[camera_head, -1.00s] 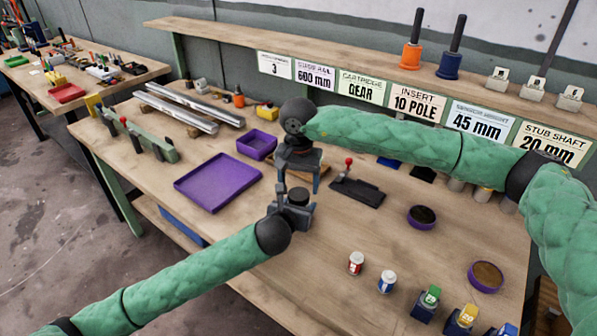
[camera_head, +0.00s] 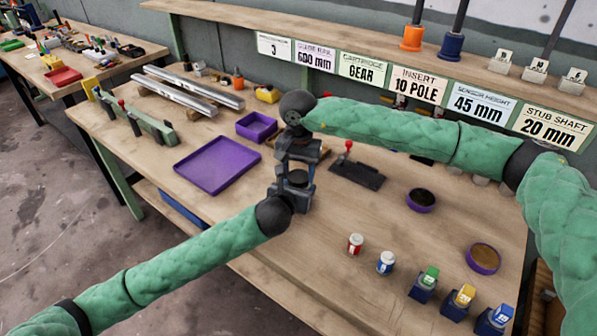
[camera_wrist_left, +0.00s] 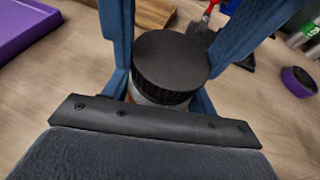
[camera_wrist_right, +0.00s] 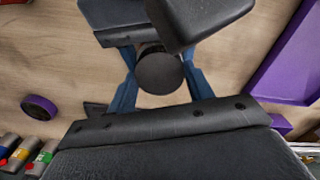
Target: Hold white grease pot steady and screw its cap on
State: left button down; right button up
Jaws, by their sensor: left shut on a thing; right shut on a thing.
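The white grease pot shows as a pale and orange strip (camera_wrist_left: 140,97) under its black cap (camera_wrist_left: 172,62) in the left wrist view. The ribbed cap sits over the pot's top and looks roughly level; I cannot tell how tight it is. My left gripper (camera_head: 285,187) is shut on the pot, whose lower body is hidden. My right gripper (camera_head: 298,165) is directly above, with its fingers down around the cap and shut on it. In the right wrist view the cap's top (camera_wrist_right: 160,73) lies between the blue fingers.
A purple tray (camera_head: 183,167) and a smaller purple bin (camera_head: 256,121) lie to the left. A black plate with a red-knobbed lever (camera_head: 357,172), round purple dishes (camera_head: 484,257) and small jars (camera_head: 386,262) stand to the right.

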jog(key=m, duration=0.4)
jog(key=shift+m, duration=0.3)
jog(key=m, duration=0.5)
jog(key=o, duration=1.1)
jog(key=shift+r, duration=2.25)
jog(key=shift+c, duration=0.4)
